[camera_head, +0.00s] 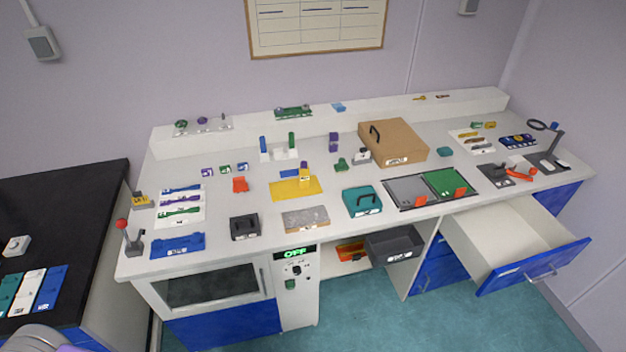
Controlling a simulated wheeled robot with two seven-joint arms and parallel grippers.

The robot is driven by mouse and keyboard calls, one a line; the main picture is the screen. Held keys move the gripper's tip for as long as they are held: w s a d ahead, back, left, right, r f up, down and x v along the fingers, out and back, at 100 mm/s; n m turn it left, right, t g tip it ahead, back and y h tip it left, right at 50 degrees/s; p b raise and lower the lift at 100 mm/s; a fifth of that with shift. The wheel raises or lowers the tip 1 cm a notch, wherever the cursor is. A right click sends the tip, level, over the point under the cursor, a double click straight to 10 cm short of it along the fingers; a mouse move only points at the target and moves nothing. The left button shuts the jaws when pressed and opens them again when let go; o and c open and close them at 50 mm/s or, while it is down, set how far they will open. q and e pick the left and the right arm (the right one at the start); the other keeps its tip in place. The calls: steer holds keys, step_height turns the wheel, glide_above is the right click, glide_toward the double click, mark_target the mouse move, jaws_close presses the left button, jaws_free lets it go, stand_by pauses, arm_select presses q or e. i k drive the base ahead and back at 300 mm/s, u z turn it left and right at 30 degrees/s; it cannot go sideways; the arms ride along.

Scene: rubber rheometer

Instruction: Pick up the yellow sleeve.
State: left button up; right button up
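A small yellow upright piece (305,179), which may be the yellow sleeve, stands at the right part of a flat yellow mat (282,190) in the middle of the bench. It has a purple part at its top and a whitish mark low on its front. It is too small to tell whether it is hollow. Another yellow piece (140,201) sits at the base of a small lever at the bench's left end. Neither of my grippers shows in the head view.
A blue-fronted drawer (535,267) stands open at the right front. A cardboard-brown box (405,142), a teal box (361,201), a dark box (244,227) and a grey speckled slab (305,219) stand around the mat. A raised shelf (365,110) runs along the back.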

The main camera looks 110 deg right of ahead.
mark_target(304, 174)
steer(key=z, duration=1.95)
